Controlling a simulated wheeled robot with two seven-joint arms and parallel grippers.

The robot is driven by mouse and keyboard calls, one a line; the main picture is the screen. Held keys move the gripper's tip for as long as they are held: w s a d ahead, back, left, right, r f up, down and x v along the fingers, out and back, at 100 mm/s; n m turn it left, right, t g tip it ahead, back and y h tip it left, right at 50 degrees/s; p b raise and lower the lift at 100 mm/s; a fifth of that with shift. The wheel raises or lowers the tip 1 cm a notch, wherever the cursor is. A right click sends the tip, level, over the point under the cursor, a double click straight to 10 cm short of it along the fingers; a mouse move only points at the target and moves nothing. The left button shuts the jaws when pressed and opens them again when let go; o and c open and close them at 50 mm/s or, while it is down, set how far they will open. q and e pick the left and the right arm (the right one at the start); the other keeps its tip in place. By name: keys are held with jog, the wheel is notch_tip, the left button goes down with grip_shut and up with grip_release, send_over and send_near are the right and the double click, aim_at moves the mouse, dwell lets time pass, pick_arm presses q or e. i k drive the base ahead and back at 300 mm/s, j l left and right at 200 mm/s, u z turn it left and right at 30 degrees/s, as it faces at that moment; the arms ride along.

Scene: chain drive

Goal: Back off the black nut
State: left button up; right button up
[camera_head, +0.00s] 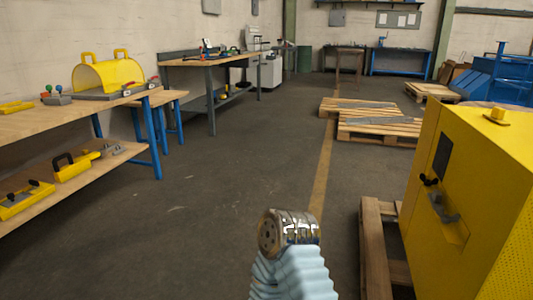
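I cannot make out a black nut in the head view. A yellow arched cover (108,75) with two handles stands on a dark base on the left workbench (75,118). A yellow machine housing (470,200) at the right has a grey latch-like fitting with small black knobs (430,181) on its face. One of my arms, in a light blue sleeve, rises at the bottom centre and ends in a metal joint. No gripper fingers show in the picture.
Yellow tool trays (75,167) sit on the bench's lower shelf. A second workbench (215,60) stands behind. Wooden pallets (378,125) lie on the floor at the back, and a pallet (373,250) is under the yellow housing. The middle floor is clear.

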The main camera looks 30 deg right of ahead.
aim_at(428, 182)
jog(key=i+j+z, duration=0.1)
jog(key=i+z, duration=0.2)
jog(key=i+j+z, duration=0.25)
jog(key=i, duration=0.25)
jog(key=i+l+z, duration=0.1)
jog(key=z, duration=0.4)
jog(key=i+z, duration=0.3)
jog(key=z, duration=0.15)
jog(key=i+j+z, duration=0.1)
jog(key=z, duration=0.4)
jog(key=i+j+z, duration=0.2)
jog(key=z, duration=0.25)
